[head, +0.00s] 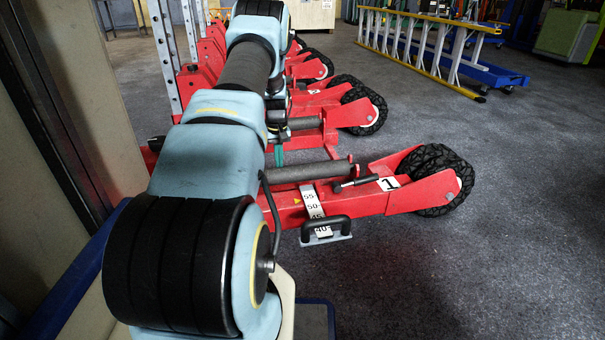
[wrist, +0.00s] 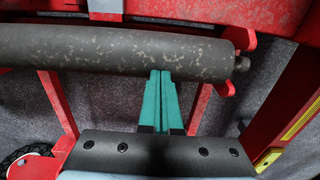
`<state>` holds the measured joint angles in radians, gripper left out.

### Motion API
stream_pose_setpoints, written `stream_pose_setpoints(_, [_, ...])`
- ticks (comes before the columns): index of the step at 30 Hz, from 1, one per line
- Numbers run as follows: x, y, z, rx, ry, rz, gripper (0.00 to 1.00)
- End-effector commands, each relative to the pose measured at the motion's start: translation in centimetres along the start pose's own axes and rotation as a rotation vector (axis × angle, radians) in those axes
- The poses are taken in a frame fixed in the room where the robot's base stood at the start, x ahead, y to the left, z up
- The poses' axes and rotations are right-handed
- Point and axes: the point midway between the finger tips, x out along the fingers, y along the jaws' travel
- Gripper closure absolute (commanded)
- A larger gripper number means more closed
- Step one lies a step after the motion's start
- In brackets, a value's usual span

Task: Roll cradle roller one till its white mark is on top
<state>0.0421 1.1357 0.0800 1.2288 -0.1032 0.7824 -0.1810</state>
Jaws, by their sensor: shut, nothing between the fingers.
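Red jack one (head: 340,203) carries a plate with the numeral 1 and a dark grey cradle roller (head: 310,170) lying across it. In the wrist view a grey roller (wrist: 100,50) with pale worn specks spans the upper part; I see no clear white mark on it. My gripper's teal fingers (wrist: 161,78) are shut together and empty, their tips at the roller's lower edge in the picture; I cannot tell if they touch. In the head view the teal fingers (head: 279,156) show just behind the roller's left end, partly hidden by my arm.
A black handle (head: 326,230) and a numbered scale strip (head: 312,198) are on the front of jack one. More red jacks (head: 318,95) with black wheels stand behind. A yellow ladder (head: 425,45) lies at the back right. Grey floor at right is clear.

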Motion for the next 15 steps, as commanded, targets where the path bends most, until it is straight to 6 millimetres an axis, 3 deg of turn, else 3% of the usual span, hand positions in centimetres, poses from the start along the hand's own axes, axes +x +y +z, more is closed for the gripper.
stream_pose_setpoints(15, [-0.46,-0.02,-0.01,0.000,0.000,0.000,1.00])
